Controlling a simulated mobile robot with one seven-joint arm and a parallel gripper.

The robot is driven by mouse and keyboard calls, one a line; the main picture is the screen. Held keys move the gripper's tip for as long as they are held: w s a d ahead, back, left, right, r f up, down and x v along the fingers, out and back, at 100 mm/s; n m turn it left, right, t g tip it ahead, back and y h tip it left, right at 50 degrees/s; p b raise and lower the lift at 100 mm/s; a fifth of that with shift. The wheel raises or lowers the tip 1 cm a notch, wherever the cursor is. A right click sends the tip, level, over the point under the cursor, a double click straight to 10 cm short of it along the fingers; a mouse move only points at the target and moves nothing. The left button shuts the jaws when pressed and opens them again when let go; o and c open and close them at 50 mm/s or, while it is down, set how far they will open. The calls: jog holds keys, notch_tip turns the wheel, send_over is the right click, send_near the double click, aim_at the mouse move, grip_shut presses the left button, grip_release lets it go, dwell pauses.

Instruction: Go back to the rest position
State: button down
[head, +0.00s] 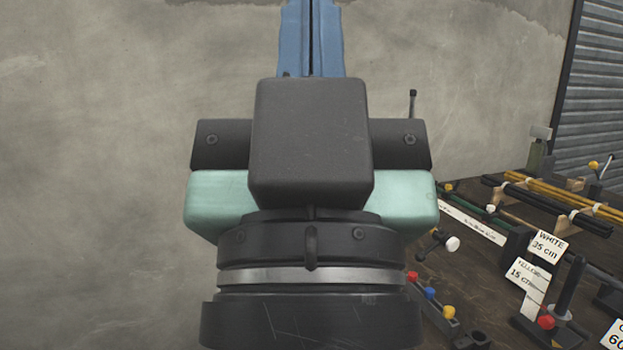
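My gripper (311,30) points away and up in the upper middle of the head view, in front of the grey wall. Its two blue fingers lie side by side with only a thin dark line between them. They look shut, and I see nothing held between them. The fingertips run up to the top edge of the view. The dark and pale green gripper body hides part of the wall and the left end of the bench.
A dark bench (478,268) stands at the lower right. It holds yellow and black rods (560,200) on racks, a "WHITE 35 cm" sign (548,244), a "YELLOW 15 cm" sign (528,284), and several coloured knobs (430,294). A grey shutter (597,90) stands behind. The left side shows only wall.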

notch_tip(320, 180, up, 20)
jog(key=p, duration=1.8)
jog(key=shift+r, duration=0.1)
